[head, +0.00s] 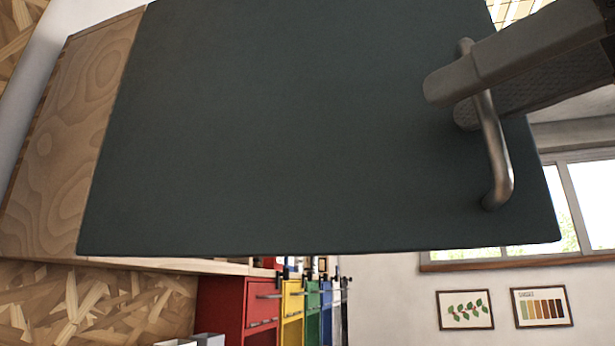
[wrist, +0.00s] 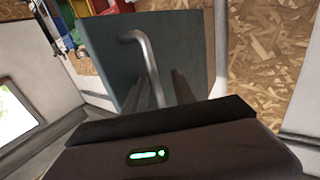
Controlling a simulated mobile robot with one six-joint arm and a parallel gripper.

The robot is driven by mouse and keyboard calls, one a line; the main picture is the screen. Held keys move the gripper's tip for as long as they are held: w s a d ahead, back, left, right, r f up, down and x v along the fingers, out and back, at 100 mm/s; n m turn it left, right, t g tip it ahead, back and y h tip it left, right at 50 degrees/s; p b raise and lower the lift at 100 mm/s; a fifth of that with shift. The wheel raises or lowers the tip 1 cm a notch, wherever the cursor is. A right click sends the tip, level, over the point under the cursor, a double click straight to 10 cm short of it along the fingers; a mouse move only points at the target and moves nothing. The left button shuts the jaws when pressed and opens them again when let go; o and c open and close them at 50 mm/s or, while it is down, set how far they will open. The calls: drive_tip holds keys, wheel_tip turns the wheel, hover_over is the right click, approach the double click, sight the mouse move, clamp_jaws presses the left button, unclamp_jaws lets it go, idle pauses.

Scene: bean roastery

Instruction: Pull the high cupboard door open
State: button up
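The high cupboard door (head: 280,130) is a flat dark grey-green panel that fills most of the head view. It also shows in the wrist view (wrist: 120,65). A bent metal bar handle (head: 498,165) is fixed near its right edge; the handle is in the wrist view too (wrist: 149,60). My gripper (head: 455,97) reaches in from the right, its fingers on either side of the bar. In the wrist view my gripper (wrist: 158,92) shows a gap between each finger and the bar, so it is open around the handle. I cannot tell whether the door stands ajar.
The cupboard's pale wooden side (head: 65,150) shows left of the door. Below are a red cabinet (head: 235,310) and yellow, green and blue ones beside it. A window (head: 585,200) and two framed pictures (head: 466,310) are on the right wall. Chipboard wall (wrist: 265,60) shows beyond the door.

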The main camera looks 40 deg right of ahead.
drive_tip(key=s+p, duration=0.2)
drive_tip(key=s, duration=0.6)
drive_tip(key=shift+d+p, duration=0.2)
drive_tip(key=shift+p, duration=0.2)
